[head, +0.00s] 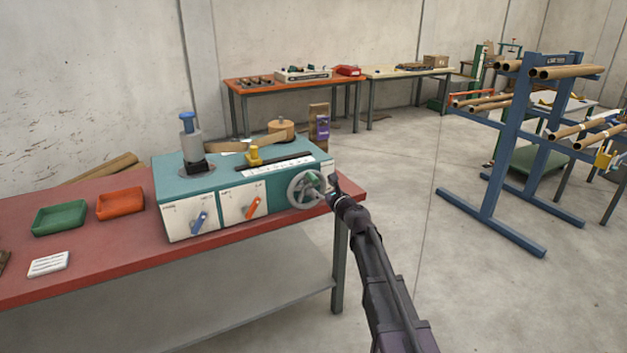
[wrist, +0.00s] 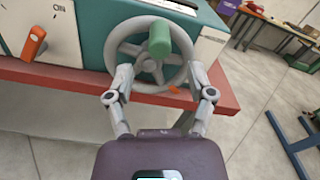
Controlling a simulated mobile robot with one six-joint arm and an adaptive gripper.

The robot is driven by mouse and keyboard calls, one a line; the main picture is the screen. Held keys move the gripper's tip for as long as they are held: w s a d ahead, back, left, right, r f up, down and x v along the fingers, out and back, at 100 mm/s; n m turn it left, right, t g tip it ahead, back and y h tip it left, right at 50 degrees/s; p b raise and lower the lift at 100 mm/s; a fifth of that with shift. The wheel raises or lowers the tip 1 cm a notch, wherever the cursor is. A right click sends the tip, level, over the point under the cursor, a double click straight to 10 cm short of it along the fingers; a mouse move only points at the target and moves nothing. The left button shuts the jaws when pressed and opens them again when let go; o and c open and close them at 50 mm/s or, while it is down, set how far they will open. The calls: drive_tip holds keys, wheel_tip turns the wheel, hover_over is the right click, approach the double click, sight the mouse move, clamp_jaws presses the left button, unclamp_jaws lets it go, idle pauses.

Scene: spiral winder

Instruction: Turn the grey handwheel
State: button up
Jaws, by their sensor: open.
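The grey handwheel (head: 306,189) is a spoked wheel on the front right of the teal and white winder (head: 240,182). It has a green knob (wrist: 159,40), which stands near the top of the wheel in the wrist view. The handwheel also fills the upper middle of the wrist view (wrist: 125,35). My gripper (wrist: 160,82) is open, with its two fingers on either side of the wheel's lower part. I cannot tell whether the fingers touch the rim. In the head view my gripper (head: 333,190) is at the wheel's right side and hides part of it.
The winder stands on a red table (head: 100,262). An orange lever (head: 253,207) and a blue lever (head: 200,222) are left of the wheel. Green (head: 59,218) and orange (head: 120,204) trays lie further left. A blue rack (head: 497,160) stands right, with clear floor between.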

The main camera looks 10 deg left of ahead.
sight(317, 181)
drive_tip(key=shift+x, duration=3.4)
clamp_jaws()
